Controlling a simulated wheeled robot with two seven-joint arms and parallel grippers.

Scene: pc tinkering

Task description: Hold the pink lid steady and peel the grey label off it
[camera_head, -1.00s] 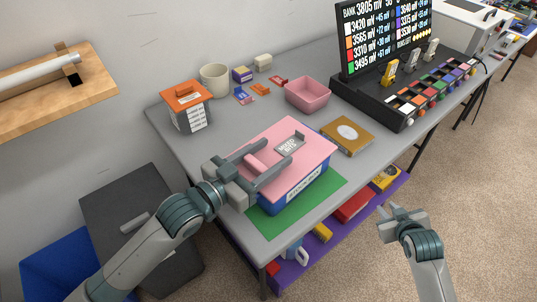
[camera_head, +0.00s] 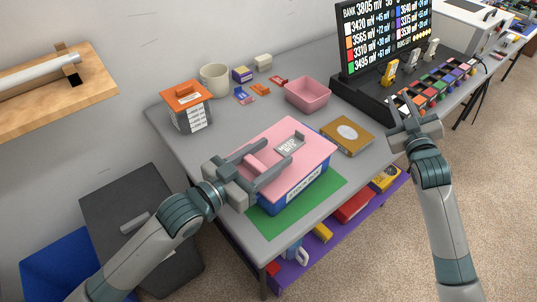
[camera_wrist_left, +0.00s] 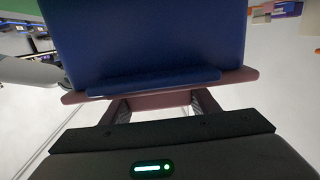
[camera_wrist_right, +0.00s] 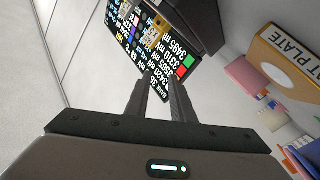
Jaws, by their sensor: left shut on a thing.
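The pink lid (camera_head: 312,141) sits on a blue box (camera_head: 290,194) with a white front label, on a green mat (camera_head: 328,187). The grey label (camera_head: 289,144), with dark lettering, lies on top of the lid towards its back right. My left gripper (camera_head: 269,152) reaches over the lid from the left and is shut on the lid's raised pink handle. My right gripper (camera_head: 401,103) is open and empty, raised right of the lid near the black display stand.
A brown box with a white oval (camera_head: 347,135) lies right of the lid. A pink bin (camera_head: 307,95) stands behind. The black display stand (camera_head: 375,101) is at the back right. An orange-topped container (camera_head: 187,106) and a cream mug (camera_head: 215,80) are at the back left.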

